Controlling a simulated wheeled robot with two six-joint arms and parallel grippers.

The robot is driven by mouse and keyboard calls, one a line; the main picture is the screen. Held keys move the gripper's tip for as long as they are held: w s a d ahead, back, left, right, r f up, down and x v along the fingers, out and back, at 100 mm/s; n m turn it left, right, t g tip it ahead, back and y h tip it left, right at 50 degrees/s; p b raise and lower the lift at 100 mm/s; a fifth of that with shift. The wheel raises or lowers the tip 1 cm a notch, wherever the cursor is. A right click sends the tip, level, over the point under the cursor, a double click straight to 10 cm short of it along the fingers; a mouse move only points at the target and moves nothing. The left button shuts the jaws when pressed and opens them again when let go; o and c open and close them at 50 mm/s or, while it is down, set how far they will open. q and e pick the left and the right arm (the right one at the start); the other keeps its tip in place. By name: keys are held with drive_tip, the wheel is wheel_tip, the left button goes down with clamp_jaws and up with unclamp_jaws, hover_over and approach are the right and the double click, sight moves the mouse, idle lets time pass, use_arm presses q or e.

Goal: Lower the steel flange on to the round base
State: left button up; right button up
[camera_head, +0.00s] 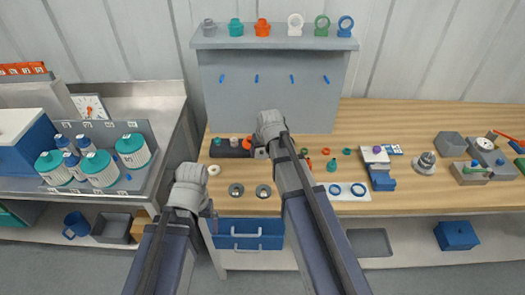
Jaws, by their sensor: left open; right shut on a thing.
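My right gripper (260,150) is shut at the back of the wooden bench, beside a dark rack. Its own wrist hides most of what it holds; only a small grey bit shows. My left gripper (206,212) is open and empty at the bench's front left edge, above the blue drawer. A stepped round steel piece (426,161) stands at the right. I cannot tell which is the flange or the round base.
A dark rack (225,148) with small coloured parts stands at the back left. A white plate (342,193) with two blue rings lies right of my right arm. A white ring (213,170) lies near my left gripper. Bare wood (400,200) lies at the front right.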

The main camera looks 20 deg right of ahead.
drive_tip(key=shift+r, duration=0.1)
drive_tip(key=shift+r+p, duration=1.9)
drive_tip(key=shift+p, duration=0.05)
